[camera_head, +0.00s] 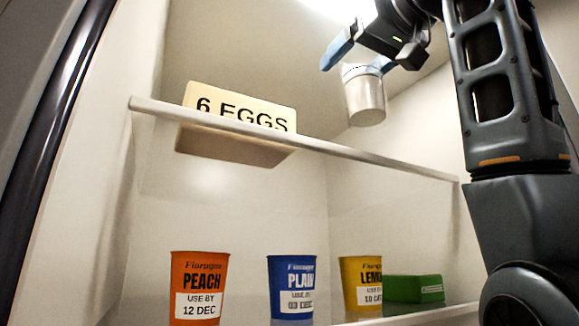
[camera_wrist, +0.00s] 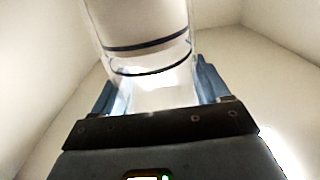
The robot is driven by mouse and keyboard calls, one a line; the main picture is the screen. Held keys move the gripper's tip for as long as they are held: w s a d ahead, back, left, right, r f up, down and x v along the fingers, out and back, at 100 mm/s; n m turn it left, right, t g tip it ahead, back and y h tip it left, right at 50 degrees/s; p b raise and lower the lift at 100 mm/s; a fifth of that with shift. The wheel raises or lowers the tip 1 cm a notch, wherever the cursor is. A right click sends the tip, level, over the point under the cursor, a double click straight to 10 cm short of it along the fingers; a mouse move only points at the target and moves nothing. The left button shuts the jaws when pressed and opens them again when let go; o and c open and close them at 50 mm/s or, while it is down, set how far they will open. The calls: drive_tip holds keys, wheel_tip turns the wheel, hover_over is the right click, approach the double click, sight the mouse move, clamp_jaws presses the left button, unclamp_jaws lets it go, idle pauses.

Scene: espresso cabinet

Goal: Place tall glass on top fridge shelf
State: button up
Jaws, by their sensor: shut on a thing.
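My gripper (camera_head: 372,64) has its blue fingers on either side of a tall clear glass (camera_head: 365,100) and is shut on it. In the head view the glass hangs roughly upright inside the fridge, above the level of the top shelf (camera_head: 340,150) and to the right of the egg box. In the wrist view the glass (camera_wrist: 145,40) stands out beyond the fingers, with dark rings around it. The head view is from below, so I cannot tell exactly how far the glass base is from the shelf surface.
A "6 EGGS" box (camera_head: 235,122) sits on the top shelf at left. Orange (camera_head: 199,285), blue (camera_head: 291,285) and yellow (camera_head: 360,280) tubs and a green box (camera_head: 413,289) stand on the shelf below. The top shelf looks free right of the eggs.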

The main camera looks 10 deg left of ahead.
drive_tip(key=f+p+x, duration=0.1)
drive_tip(key=p+x, duration=0.2)
drive_tip(key=x, duration=0.5)
drive_tip(key=f+p+x, duration=0.2)
drive_tip(key=p+x, duration=0.1)
drive_tip(key=x, duration=0.6)
drive_tip(key=shift+f, duration=0.25)
drive_tip(key=shift+f, duration=0.2)
drive_tip(key=o, duration=1.6)
drive_tip(key=b+v, duration=0.4)
drive_tip(key=v, duration=0.8)
drive_tip(key=shift+b, duration=0.3)
